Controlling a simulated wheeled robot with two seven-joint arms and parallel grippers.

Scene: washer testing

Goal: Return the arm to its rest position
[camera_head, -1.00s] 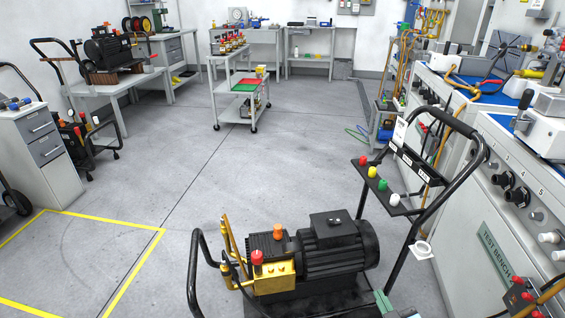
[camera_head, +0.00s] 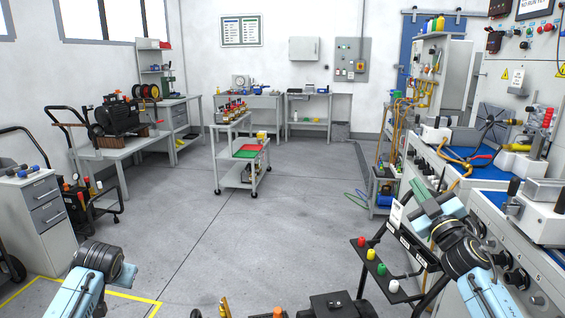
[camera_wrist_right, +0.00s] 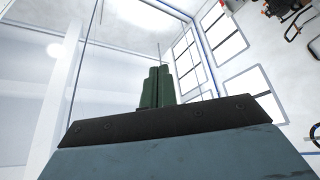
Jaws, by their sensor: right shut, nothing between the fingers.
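My right arm shows at the right in the head view, with its gripper (camera_head: 424,197) raised in front of the pressure washer's black handle and the test bench. In the right wrist view the two green fingers of this gripper (camera_wrist_right: 158,86) are together, with nothing between them. They point toward the pale ceiling and lights. My left arm (camera_head: 98,263) shows only as a light blue link and dark joint at the lower left; its gripper is not visible.
The washer's black motor (camera_head: 335,304) shows at the bottom edge. Its nozzle panel (camera_head: 376,265) stands beside the test bench (camera_head: 520,245) at the right. A grey cart (camera_head: 243,172) stands mid-room. The floor (camera_head: 240,240) between the arms is clear.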

